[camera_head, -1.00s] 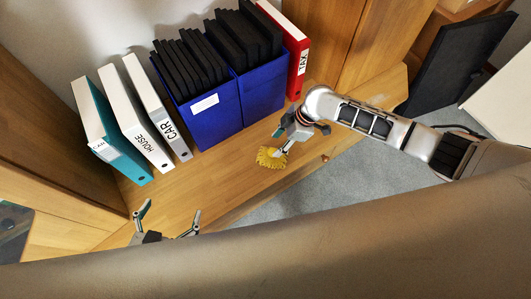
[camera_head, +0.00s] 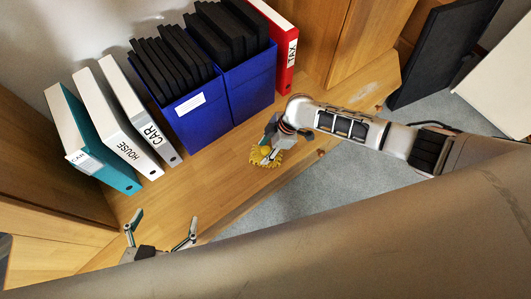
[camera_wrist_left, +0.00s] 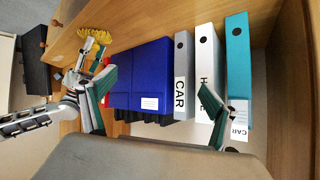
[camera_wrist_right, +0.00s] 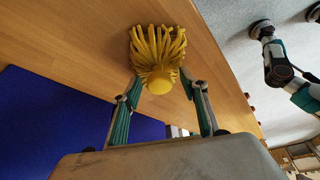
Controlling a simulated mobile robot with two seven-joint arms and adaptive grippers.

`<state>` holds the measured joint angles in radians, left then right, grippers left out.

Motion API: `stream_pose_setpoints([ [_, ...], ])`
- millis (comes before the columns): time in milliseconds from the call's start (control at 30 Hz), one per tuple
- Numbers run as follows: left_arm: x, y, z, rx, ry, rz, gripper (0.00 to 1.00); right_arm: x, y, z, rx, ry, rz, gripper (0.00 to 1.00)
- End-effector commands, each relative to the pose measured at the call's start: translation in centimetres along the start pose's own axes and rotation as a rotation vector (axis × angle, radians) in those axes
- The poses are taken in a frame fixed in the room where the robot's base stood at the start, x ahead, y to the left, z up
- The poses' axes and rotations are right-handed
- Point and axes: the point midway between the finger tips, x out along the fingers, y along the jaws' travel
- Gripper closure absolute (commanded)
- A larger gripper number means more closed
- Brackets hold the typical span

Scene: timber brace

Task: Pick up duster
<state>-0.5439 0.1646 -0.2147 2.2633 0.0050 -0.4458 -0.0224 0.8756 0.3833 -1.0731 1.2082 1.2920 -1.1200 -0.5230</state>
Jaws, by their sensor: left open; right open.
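The yellow duster (camera_head: 264,157) lies on the wooden shelf (camera_head: 215,180) in front of the blue boxes. In the right wrist view the duster (camera_wrist_right: 157,55) shows its stringy head and a round yellow end, which sits between the fingertips. My right gripper (camera_head: 273,143) is at the duster with its fingers open on either side; no grip is visible. It shows in the right wrist view (camera_wrist_right: 162,100). My left gripper (camera_head: 163,228) is open and empty at the shelf's near left part, apart from the duster. Its open fingers also show in the left wrist view (camera_wrist_left: 155,85).
Two blue boxes (camera_head: 205,128) with black folders stand behind the duster. A red binder (camera_head: 286,60) is at their right. White binders (camera_head: 120,130) and a teal binder (camera_head: 95,150) stand at the left. The shelf's front edge drops to grey carpet (camera_head: 290,190).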

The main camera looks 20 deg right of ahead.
Motion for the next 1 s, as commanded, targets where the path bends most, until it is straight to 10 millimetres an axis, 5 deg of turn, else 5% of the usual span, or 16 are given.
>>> stream_pose_setpoints([
  [67,-0.1,0.0,0.0,0.001,-0.001,0.001,0.11,-0.2,0.1,-0.1,-0.001,0.001,0.002,0.62],
  [200,-0.1,0.2,0.4,0.001,-0.008,0.003,0.11,-0.1,0.1,-0.1,-0.001,0.0,0.001,0.98],
  [633,-0.2,0.1,0.1,0.002,-0.004,0.002,0.11,-1.0,0.2,-0.4,-0.003,0.001,0.003,0.99],
  [933,-0.7,-0.8,-1.2,0.013,0.008,-0.016,0.11,-7.6,0.7,-3.2,-0.008,0.004,0.016,0.99],
  [1000,-1.0,-0.7,0.2,0.0,-0.02,-0.021,0.11,-9.5,0.6,-4.0,-0.009,0.003,0.016,0.99],
])
